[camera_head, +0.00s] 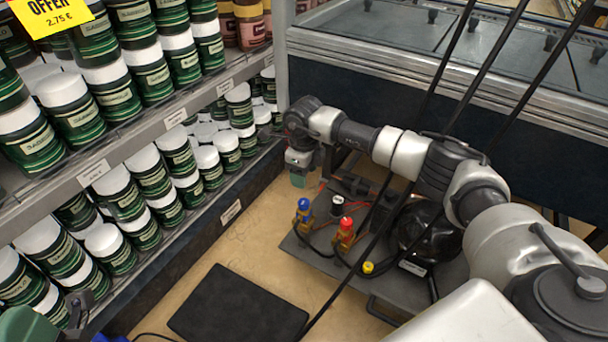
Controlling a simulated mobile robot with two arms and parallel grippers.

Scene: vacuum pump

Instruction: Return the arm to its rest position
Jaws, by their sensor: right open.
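My right arm reaches in from the right across the picture, over the dark vacuum pump unit (412,232). Its gripper (299,178) points down at the arm's far end, beside the shelf's right end and behind the pump's platform. It is open, and I see nothing held in it. The fingers are small and partly hidden by the gripper body. At the bottom left corner, dark and green parts show that may belong to my left gripper; they are cut off and their state is unclear.
Shelves (180,133) packed with green jars (122,192) stand at the left. A glass-topped cabinet (400,50) closes off the back. The pump's platform (310,245) carries a blue-capped valve (304,211) and a red-capped valve (345,232). A black flat panel (238,304) lies on the floor.

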